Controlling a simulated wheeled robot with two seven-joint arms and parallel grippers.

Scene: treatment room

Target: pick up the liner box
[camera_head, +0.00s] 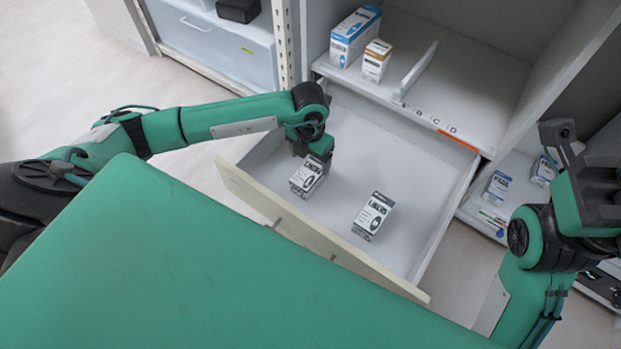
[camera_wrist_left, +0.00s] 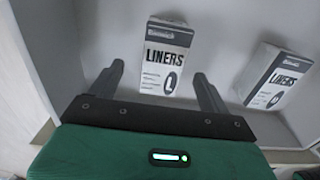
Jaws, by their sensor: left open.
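Two white-and-dark liner boxes stand in the open drawer (camera_head: 345,220). The left liner box (camera_head: 308,176), marked L, is under my left gripper (camera_head: 316,158). In the left wrist view the L liner box (camera_wrist_left: 167,60) shows between and ahead of the two open fingers, which do not visibly touch it. The other liner box (camera_head: 373,216) is to the right; it also shows in the left wrist view (camera_wrist_left: 274,78). My right gripper (camera_head: 560,145) is at the right edge of the head view, away from the drawer; its jaws are unclear.
The drawer front (camera_head: 320,240) borders the near side. A shelf (camera_head: 450,85) above the drawer holds a blue-and-white box (camera_head: 354,36), an orange-and-white box (camera_head: 376,60) and a divider. More boxes (camera_head: 497,187) stand on a lower shelf at right. The drawer floor between the liner boxes is clear.

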